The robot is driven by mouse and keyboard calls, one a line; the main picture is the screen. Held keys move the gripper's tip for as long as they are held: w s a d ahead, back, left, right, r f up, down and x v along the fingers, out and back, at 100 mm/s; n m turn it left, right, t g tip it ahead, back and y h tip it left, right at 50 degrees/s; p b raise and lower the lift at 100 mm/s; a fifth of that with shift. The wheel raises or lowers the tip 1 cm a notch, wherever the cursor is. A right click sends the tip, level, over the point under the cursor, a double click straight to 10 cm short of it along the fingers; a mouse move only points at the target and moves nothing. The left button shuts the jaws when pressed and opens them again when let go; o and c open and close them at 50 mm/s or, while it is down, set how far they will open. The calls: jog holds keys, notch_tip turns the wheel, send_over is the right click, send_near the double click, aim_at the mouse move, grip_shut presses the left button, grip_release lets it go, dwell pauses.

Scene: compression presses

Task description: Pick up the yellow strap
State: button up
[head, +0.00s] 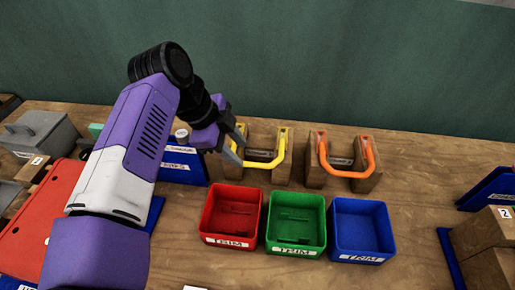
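The yellow strap (265,165) is a U-shaped band lying over a wooden press block (258,135) at the back middle of the table. My gripper (241,147) is at the strap's left side, with its fingers pointing down and right. The fingers look apart, one near the strap's left arm and the other close by. I cannot tell whether they touch the strap. My wrist hides part of the block's left side.
An orange strap (350,174) sits on a similar block to the right. Red (229,242), green (295,249) and blue (361,256) bins labelled TRIM stand in front. Bare table lies right of the orange strap.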

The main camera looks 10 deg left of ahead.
aim_at(251, 163)
jog(key=shift+p+x, duration=0.8)
jog(key=shift+x, duration=2.2)
grip_shut()
